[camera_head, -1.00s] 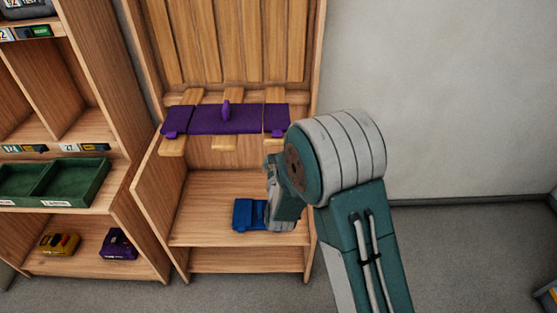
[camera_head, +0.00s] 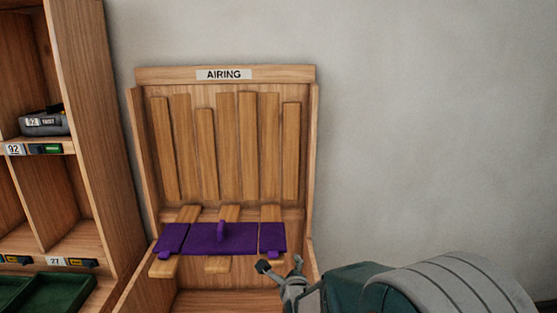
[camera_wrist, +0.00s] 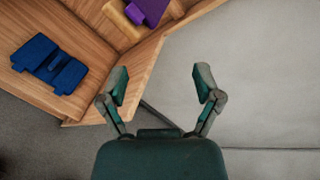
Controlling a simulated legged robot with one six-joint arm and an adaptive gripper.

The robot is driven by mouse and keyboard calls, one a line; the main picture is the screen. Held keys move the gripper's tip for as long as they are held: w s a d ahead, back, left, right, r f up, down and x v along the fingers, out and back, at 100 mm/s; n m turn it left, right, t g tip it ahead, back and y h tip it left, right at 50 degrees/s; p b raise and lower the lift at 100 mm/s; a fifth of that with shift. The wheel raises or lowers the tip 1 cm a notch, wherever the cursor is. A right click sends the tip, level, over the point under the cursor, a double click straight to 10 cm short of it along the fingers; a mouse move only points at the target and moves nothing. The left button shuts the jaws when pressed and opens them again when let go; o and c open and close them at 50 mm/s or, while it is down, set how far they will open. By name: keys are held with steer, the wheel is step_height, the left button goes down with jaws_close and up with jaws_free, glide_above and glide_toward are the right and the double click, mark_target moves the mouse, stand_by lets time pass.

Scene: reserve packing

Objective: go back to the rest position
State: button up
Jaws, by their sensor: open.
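My gripper (camera_head: 280,267) is open and empty in the head view, in front of the right end of the airing rack (camera_head: 226,75). In the wrist view my gripper (camera_wrist: 160,88) has its two fingers spread wide, with only wall and the rack's edge behind them. A purple cloth-like piece (camera_head: 222,239) with a raised loop lies across the rack's wooden slats; a bit of it shows at the top of the wrist view (camera_wrist: 150,10). A blue folded piece (camera_wrist: 48,65) lies on the rack's lower shelf in the wrist view, apart from my fingers.
A wooden shelf unit (camera_head: 95,150) stands at the left, with a dark grey item (camera_head: 44,123) in an upper bay and a green tray (camera_head: 58,292) lower down. The grey wall (camera_head: 430,130) at the right is bare.

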steer(key=s+d+r+n+g, duration=0.2)
steer(key=s+d+n+g, duration=0.1)
steer(key=s+n, duration=0.5)
steer(key=s+d+r+n+g+h, duration=0.1)
steer(key=s+d+r+n+g, duration=0.2)
steer(key=s, duration=1)
steer(key=s+d+r+n+g, duration=0.3)
steer(key=s+d+n, duration=0.3)
steer(key=s+n, duration=0.4)
steer(key=n, duration=0.3)
steer(key=shift+s+d+r+h, duration=0.2)
steer(key=shift+d+h, duration=0.1)
steer(key=shift+d, duration=0.1)
